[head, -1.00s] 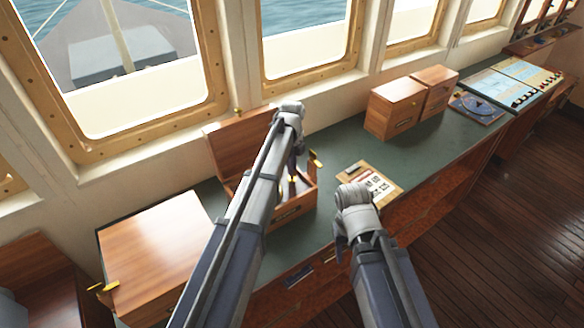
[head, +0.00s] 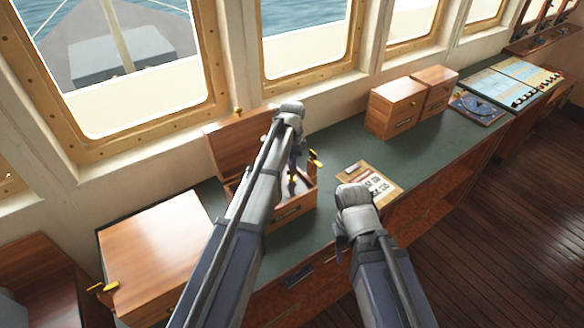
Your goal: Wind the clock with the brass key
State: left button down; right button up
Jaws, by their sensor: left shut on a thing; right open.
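An open wooden box (head: 290,212) stands on the green counter top, with its lid (head: 226,147) tilted up at the back. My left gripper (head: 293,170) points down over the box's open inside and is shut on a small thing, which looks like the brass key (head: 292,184). My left arm hides much of the box, and the clock face cannot be made out. I cannot tell whether the key is seated. My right gripper (head: 341,240) is open and empty, held in front of the counter to the right of the box.
A brass fitting (head: 315,158) sticks up at the box's right side. A large closed wooden case (head: 155,250) stands left. A clipboard with cards (head: 372,184) lies right of the box. Two wooden boxes (head: 396,107) stand farther right. Green counter (head: 335,150) between them is clear.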

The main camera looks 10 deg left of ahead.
pick_arm(q)
jog(key=n, duration=0.5)
jog(key=shift+n, duration=0.3)
jog(key=n, duration=0.5)
jog(key=shift+n, duration=0.3)
jog(key=n, duration=1)
jog(key=shift+n, duration=0.4)
jog(key=c, duration=1)
grip_release()
jog(key=shift+r, duration=0.15)
